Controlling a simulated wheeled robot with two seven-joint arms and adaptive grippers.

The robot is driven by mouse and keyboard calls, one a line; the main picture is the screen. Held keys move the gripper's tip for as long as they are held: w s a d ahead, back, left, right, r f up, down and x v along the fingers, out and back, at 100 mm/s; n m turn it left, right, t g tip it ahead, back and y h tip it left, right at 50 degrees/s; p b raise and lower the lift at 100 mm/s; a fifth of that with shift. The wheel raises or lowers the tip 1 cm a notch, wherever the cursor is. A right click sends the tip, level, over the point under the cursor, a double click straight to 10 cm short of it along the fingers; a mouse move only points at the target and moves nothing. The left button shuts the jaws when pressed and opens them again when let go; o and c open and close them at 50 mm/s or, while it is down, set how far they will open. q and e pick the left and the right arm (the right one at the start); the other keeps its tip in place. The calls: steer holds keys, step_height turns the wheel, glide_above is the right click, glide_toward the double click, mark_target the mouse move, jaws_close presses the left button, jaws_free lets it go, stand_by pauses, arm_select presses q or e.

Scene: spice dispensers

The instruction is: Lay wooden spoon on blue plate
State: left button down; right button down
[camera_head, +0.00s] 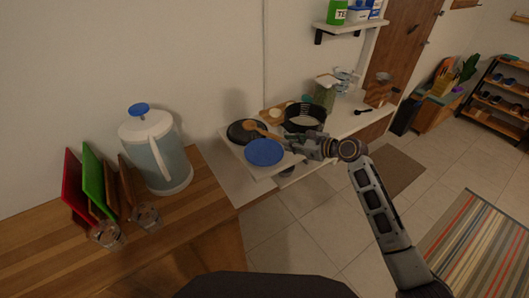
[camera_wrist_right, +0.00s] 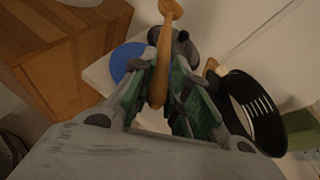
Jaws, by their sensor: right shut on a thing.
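The wooden spoon (camera_head: 257,128) is held in my right gripper (camera_head: 292,143), which is shut on its handle. In the right wrist view the spoon (camera_wrist_right: 164,50) runs up from between the fingers (camera_wrist_right: 160,100), its bowl end pointing away. The blue plate (camera_head: 264,152) lies on the white surface just below and left of the gripper in the head view. In the right wrist view the blue plate (camera_wrist_right: 127,62) shows left of the spoon, partly hidden by a finger. I cannot tell how high the spoon is above the surface. My left gripper is not in view.
A dark pan (camera_head: 238,133) sits behind the plate. A black pot (camera_head: 305,116) stands close behind the right gripper, and it also shows in the right wrist view (camera_wrist_right: 270,128). A large drink dispenser (camera_head: 155,150) stands on the wooden counter (camera_head: 180,222) at left.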

step_height(320, 180, down, 6)
stand_by(0.5)
steer(key=shift+f+b, duration=0.2)
steer(key=shift+b, duration=0.1)
step_height(320, 180, down, 4)
steer(key=shift+r, duration=0.2)
stand_by(0.3)
steer(key=c, duration=1.4)
jaws_free()
steer(key=shift+o, duration=0.2)
